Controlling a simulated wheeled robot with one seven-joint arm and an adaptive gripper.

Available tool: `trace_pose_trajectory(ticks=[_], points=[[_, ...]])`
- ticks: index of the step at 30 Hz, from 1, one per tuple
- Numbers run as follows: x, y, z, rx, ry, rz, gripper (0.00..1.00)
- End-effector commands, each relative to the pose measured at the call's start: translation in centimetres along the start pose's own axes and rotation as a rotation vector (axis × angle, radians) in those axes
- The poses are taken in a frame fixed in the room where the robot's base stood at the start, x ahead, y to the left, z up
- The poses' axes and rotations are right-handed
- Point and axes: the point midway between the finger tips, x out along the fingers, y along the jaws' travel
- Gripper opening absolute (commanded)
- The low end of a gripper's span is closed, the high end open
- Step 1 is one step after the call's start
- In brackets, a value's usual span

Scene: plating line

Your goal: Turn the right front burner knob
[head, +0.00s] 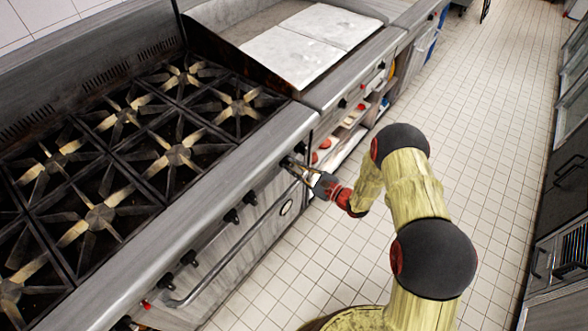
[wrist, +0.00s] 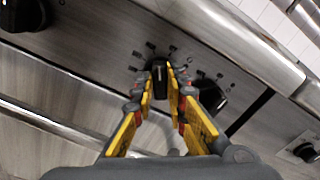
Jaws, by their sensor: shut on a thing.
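The range's front panel carries a row of black burner knobs below its steel front edge. My gripper (head: 291,166) is at the right end of this row in the head view. In the wrist view, the two yellow fingers of my gripper (wrist: 161,90) are closed on either side of a black knob (wrist: 159,70), which has a pale line on its face. A second black knob (wrist: 212,96) sits just right of the fingers. The fingers hide the lower sides of the held knob. No label tells which burner it serves.
The cooktop's black grates (head: 176,154) lie behind the panel. An oven handle (head: 222,259) runs below the knobs, and a steel rail (wrist: 235,40) runs above them. A griddle (head: 292,53) stands beside the range. The tiled floor (head: 492,112) to the right is clear.

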Motion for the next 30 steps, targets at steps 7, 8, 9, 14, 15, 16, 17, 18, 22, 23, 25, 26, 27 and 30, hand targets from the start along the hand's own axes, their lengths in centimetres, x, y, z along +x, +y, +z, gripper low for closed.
trace_pose_trajectory(ticks=[7,8,9,14,15,16,17,18,22,23,25,26,27,30], points=[[-0.03,0.25,-0.18,-0.149,0.002,0.001,0.00],[-0.03,0.24,-0.17,-0.162,0.002,0.001,0.00],[-0.03,0.23,-0.15,-0.179,0.002,0.001,0.00],[-0.03,0.23,-0.12,-0.225,0.002,0.001,0.00],[-0.03,0.24,-0.12,-0.232,0.002,0.002,0.00],[-0.03,0.24,-0.12,-0.236,0.002,0.002,0.00],[-0.03,0.25,-0.11,-0.240,0.002,0.002,0.00],[-0.04,0.25,-0.11,-0.244,0.002,0.002,0.00],[-0.04,0.25,-0.10,-0.248,0.002,0.002,0.00],[-0.04,0.25,-0.10,-0.248,0.002,0.002,0.00],[-0.05,0.25,-0.09,-0.248,0.002,0.002,0.00],[-0.05,0.25,-0.09,-0.248,0.002,0.002,0.00],[-0.05,0.26,-0.10,-0.247,0.002,0.002,0.00],[-0.05,0.26,-0.10,-0.247,0.002,0.002,0.15]])
